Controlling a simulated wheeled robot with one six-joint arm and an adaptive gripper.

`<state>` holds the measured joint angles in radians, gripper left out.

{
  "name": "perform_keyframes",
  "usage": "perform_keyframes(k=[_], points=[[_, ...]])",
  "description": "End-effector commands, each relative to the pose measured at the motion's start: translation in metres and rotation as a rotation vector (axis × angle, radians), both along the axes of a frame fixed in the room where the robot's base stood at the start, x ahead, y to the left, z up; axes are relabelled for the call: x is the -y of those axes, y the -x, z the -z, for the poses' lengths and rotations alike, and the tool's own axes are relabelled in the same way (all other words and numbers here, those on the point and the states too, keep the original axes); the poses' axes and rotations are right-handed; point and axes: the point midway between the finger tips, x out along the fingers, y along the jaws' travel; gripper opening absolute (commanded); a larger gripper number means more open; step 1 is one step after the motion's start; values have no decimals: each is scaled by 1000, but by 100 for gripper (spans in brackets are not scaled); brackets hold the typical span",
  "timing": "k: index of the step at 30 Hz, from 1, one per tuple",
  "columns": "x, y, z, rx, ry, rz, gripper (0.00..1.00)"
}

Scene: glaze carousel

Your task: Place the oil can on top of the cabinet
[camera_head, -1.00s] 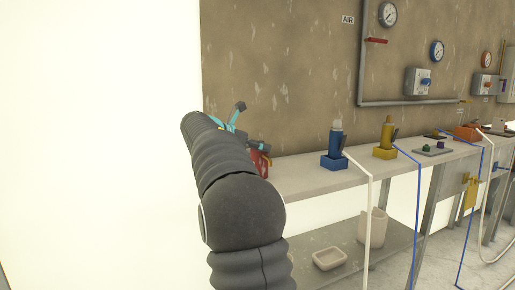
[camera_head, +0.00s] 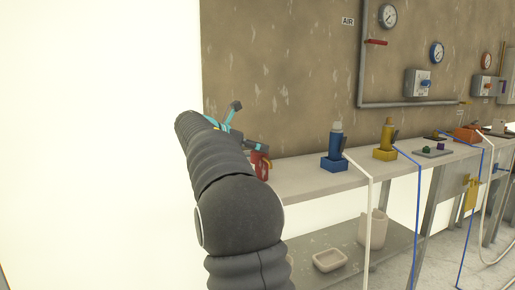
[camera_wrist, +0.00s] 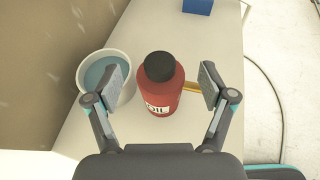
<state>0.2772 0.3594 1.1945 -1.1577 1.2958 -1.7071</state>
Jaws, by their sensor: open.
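The oil can (camera_wrist: 163,100) is red with a black cap and a white label reading "OIL". It stands upright on the bench between the spread fingers of my gripper (camera_wrist: 164,84), with gaps at both sides in the wrist view. In the head view, my arm hides most of the oil can (camera_head: 261,167), and only part of its red body shows beside my gripper (camera_head: 248,127). My gripper is open and holds nothing. I cannot make out a cabinet in either view.
A white cup with blue-grey contents (camera_wrist: 104,72) stands close to the left finger. A blue-based bottle (camera_head: 335,147) and a yellow-based one (camera_head: 387,139) stand farther along the bench (camera_head: 305,178). Hoses hang at its front edge. A shelf below holds a dish (camera_head: 329,260) and a bin.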

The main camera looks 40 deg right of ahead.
Motion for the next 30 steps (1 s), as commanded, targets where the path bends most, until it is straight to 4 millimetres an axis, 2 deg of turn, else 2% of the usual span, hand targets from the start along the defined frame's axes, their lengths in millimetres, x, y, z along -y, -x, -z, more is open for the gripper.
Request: perform_keyframes(k=[6, 13, 18, 30], points=[[-43, 1, -18, 2, 0, -4, 82], [-79, 1, -33, 0, 0, -3, 82], [-92, 2, -38, 0, 0, -1, 82], [-99, 8, -38, 29, -20, -2, 82]])
